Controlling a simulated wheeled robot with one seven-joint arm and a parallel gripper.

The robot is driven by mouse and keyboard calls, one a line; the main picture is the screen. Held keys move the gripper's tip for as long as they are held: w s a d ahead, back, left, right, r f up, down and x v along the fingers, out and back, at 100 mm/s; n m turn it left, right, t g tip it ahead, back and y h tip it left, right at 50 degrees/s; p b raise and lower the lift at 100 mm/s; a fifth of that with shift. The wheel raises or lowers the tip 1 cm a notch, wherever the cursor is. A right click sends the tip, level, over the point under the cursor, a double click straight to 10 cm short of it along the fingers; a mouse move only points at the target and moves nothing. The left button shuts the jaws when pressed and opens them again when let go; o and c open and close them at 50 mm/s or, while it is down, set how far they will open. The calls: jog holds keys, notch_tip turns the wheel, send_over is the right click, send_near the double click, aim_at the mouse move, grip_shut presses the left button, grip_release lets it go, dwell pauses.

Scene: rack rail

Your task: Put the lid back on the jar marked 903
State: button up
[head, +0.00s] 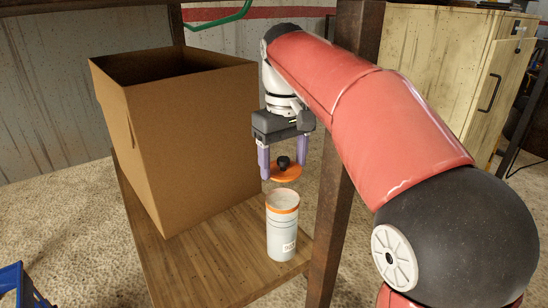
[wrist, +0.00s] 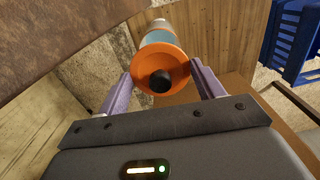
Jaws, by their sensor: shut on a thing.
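The jar (head: 281,238) is a pale grey cylinder with an orange band near its top. It stands upright on the wooden shelf, and its small label is too small to read surely. The lid (head: 290,175) is an orange disc with a black knob. My gripper (head: 284,170) points down with its purple fingers shut on the lid's rim, holding it just above the jar with a visible gap. In the wrist view, the lid (wrist: 178,67) sits between the fingers and hides most of the jar (wrist: 158,35), whose side shows beyond it.
A large open cardboard box (head: 190,150) stands on the wooden shelf (head: 215,262) left of the jar. A dark brown post (head: 332,215) rises close to the jar's right. A blue crate (head: 20,285) is at lower left. A wooden cabinet (head: 440,60) stands behind right.

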aim_at(284, 170)
notch_tip(284, 170, down, 6)
jog(key=b, duration=0.4)
jog(key=shift+r+p, duration=0.1)
jog(key=shift+p, duration=0.35)
dwell(1.3)
jog(key=shift+f+p, duration=0.2)
jog(key=shift+p, duration=0.15)
dwell(1.4)
jog(key=o, duration=1.2)
notch_tip(284, 170, up, 3)
jog(key=p, duration=0.2)
jog(key=shift+f+p, duration=0.2)
jog(key=shift+p, duration=0.15)
jog(key=shift+r, duration=2.2)
